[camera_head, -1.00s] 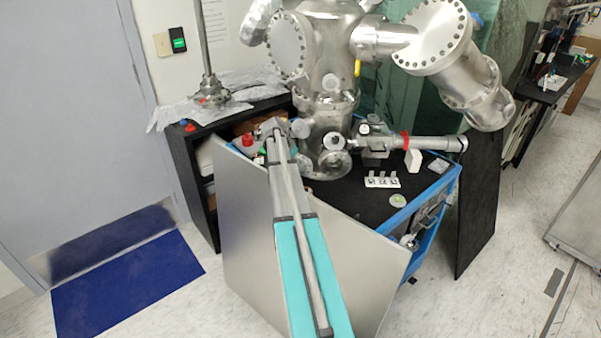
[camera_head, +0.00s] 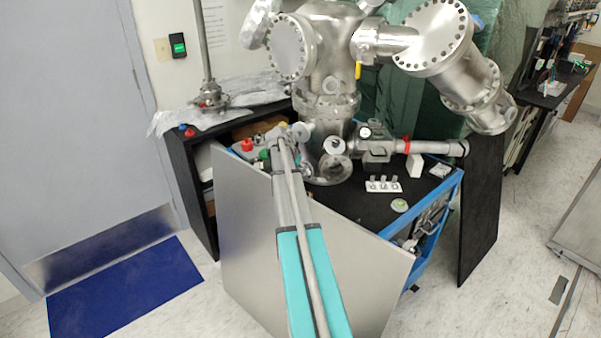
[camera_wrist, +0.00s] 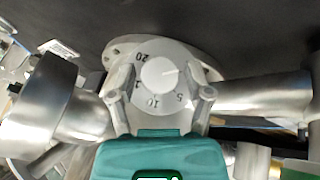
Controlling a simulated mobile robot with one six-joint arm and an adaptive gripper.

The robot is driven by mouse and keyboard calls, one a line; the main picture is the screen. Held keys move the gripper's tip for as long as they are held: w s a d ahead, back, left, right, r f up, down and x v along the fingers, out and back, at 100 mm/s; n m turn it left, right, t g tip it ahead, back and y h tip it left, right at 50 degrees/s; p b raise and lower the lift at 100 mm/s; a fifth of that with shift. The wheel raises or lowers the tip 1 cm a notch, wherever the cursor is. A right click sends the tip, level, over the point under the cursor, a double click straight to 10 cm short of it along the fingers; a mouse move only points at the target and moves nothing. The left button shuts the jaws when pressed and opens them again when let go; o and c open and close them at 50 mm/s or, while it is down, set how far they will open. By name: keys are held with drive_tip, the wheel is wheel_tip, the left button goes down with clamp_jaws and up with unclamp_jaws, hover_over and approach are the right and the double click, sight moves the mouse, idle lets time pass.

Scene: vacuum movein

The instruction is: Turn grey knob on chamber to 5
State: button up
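The steel chamber (camera_head: 328,105) stands on a black-topped cart in the head view. In the wrist view the round grey knob (camera_wrist: 160,74) has a light centre cap and a dial face with the figures 20, 10 and 5 legible. A short mark on the cap points up and right, between 20 and 5. My gripper (camera_wrist: 162,82) has its two grey fingers spread on the left and right of the dial. Whether they touch its rim is unclear. In the head view my gripper (camera_head: 284,133) is beside the chamber's left side, and my arm hides the knob there.
Steel tubes (camera_wrist: 262,95) lie close to the right of the fingers, and a dark-ended cylinder (camera_wrist: 45,90) lies to the left. A red knob (camera_head: 247,146) is left of my gripper. A grey panel (camera_head: 245,225) stands before the cart.

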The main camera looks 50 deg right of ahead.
clamp_jaws()
drive_tip(key=shift+s+a+m+t+p, duration=0.1)
drive_tip(key=shift+s+m+t+p, duration=0.15)
drive_tip(key=shift+m+t, duration=0.65)
drive_tip(key=shift+f+m+t+y, duration=0.1)
drive_tip(key=shift+m+t+y, duration=0.4)
drive_tip(key=shift+t, duration=0.5)
drive_tip(key=m+t+b, duration=0.2)
drive_tip(key=t, duration=0.1)
drive_tip(key=shift+s+f+m, duration=0.1)
drive_tip(key=shift+f+m, duration=0.05)
drive_tip(key=shift+m, duration=0.15)
drive_tip(key=shift+m+t+h+b, duration=0.3)
drive_tip(key=shift+m+t+b, duration=0.3)
drive_tip(key=shift+t, duration=0.4)
